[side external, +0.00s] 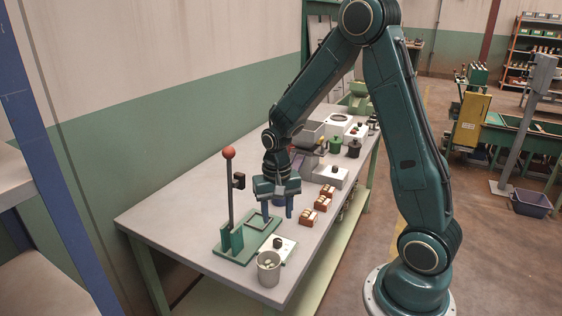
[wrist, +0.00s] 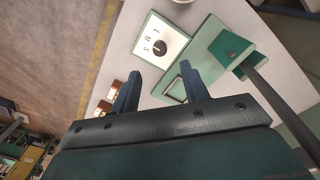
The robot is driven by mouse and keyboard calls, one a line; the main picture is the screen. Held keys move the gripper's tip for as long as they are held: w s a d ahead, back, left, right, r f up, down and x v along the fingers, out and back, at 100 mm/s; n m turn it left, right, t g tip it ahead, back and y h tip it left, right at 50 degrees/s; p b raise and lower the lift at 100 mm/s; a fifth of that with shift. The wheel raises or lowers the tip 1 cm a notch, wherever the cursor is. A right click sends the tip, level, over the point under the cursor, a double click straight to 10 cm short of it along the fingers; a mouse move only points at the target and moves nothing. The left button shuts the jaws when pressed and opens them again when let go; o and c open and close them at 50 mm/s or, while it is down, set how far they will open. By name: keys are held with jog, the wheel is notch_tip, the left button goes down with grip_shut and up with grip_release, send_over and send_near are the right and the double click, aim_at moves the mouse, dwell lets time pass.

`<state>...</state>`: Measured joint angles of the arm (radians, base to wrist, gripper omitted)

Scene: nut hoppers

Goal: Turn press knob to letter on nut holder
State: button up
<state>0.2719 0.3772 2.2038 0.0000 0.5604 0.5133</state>
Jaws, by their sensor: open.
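The press knob (side external: 277,243) is a black dial on a white plate (side external: 289,252) near the table's front end. In the wrist view the knob (wrist: 160,47) has dark letters around it; which letter it points to is too small to tell. My gripper (side external: 277,213) is open and empty, pointing down above the table behind the knob plate, touching nothing. In the wrist view its fingertips (wrist: 160,74) lie apart just below the knob plate in the picture. Small brown blocks with light tops, possibly nut holders (side external: 323,203), stand to the right; any letter on them is unreadable.
The green press base (side external: 237,251) has an upright lever with a red ball (side external: 229,153) left of my gripper. A grey cup (side external: 268,270) with light pieces stands at the table's front edge. Boxes and hoppers crowd the far end.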

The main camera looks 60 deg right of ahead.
aim_at(277, 240)
jog(key=shift+f, duration=4.35)
grip_shut()
jog(key=shift+n, duration=0.4)
jog(key=n, duration=0.3)
jog(key=shift+n, duration=0.3)
jog(key=n, duration=0.4)
jog(key=shift+n, duration=0.3)
